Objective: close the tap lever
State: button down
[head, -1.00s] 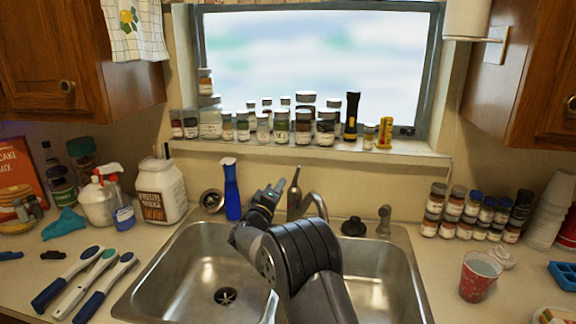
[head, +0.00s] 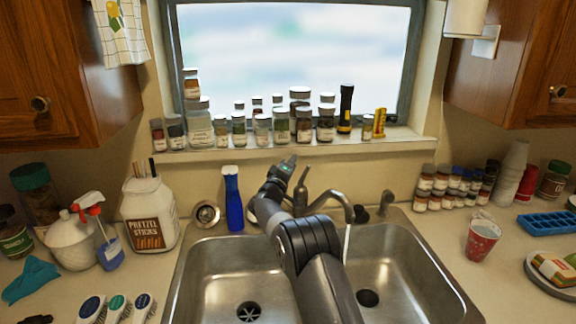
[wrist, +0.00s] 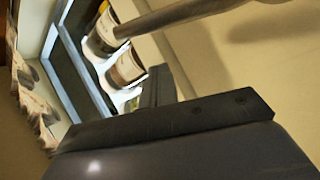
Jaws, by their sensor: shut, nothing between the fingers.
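The metal tap (head: 300,197) stands behind the middle of the double sink, with its spout curving to the right. Its thin lever (head: 303,176) sticks up from the top of the body. My gripper (head: 287,162) is shut and empty, just left of the lever in the head view; I cannot tell whether they touch. My arm hides part of the tap's base. In the wrist view, the dark fingers (wrist: 160,95) show close up, and a blurred grey-brown metal bar (wrist: 185,14), probably part of the tap, crosses above them.
The steel sink (head: 220,275) lies below my arm. A blue spray bottle (head: 234,203) stands left of the tap. Several spice jars (head: 282,124) line the sill (head: 300,149) behind. A pretzel jar (head: 148,215) is at left, a red cup (head: 481,243) at right.

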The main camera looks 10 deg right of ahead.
aim_at(305, 174)
jog(key=shift+s+d+f+p, duration=0.2)
jog(key=shift+s+d+f, duration=0.2)
jog(key=shift+s+d, duration=0.2)
jog(key=shift+s+d+f+p, duration=0.15)
jog(key=shift+s+d+f, duration=0.2)
jog(key=shift+s+d, duration=0.25)
jog(key=shift+a, duration=0.1)
